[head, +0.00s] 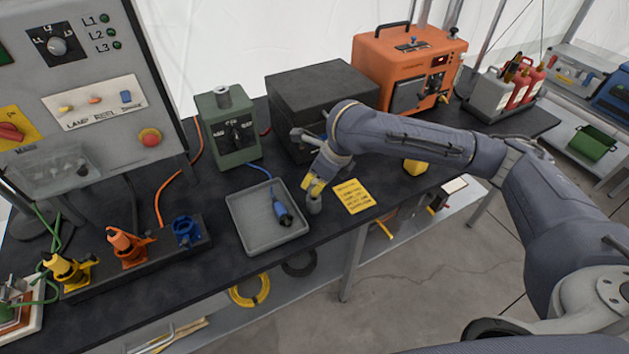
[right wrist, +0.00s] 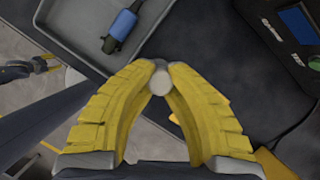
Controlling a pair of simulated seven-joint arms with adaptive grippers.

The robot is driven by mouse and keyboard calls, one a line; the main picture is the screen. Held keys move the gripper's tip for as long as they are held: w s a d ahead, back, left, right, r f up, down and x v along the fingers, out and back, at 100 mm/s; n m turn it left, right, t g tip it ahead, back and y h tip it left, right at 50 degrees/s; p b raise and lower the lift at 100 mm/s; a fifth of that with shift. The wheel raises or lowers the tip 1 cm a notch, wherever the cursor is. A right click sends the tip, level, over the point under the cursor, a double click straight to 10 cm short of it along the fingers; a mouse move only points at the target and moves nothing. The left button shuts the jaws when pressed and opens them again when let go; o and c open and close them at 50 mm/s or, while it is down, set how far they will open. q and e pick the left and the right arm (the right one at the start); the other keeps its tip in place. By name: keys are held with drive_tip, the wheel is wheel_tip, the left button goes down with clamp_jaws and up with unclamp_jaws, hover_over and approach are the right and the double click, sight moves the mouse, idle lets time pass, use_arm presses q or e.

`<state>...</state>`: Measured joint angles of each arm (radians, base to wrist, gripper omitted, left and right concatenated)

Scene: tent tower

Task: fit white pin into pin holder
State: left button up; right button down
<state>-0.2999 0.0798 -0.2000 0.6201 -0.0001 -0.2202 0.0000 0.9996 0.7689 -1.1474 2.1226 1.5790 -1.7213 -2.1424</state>
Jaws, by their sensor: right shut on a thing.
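My right gripper (head: 316,191) reaches down over the bench between the grey tray and a yellow printed card. Its yellow fingers, also seen in the right wrist view (right wrist: 161,70), are shut on the white pin (right wrist: 161,82). The pin's round pale end shows between the fingertips, and its lower part appears as a short grey-white cylinder (head: 315,206) in the head view. I cannot tell whether the pin touches the bench. I cannot make out the pin holder for certain in either view.
The grey tray (head: 236,212) holds a blue connector (head: 283,213) just left of the gripper. The yellow card (head: 355,196) lies to its right. A dark box (head: 320,90), green box (head: 228,130) and orange case (head: 372,62) stand behind. A connector rack (head: 150,255) is left.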

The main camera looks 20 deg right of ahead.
drive_tip(key=shift+f, duration=1.35)
drive_tip(key=c, duration=1.4)
unclamp_jaws()
drive_tip(key=shift+v, duration=6)
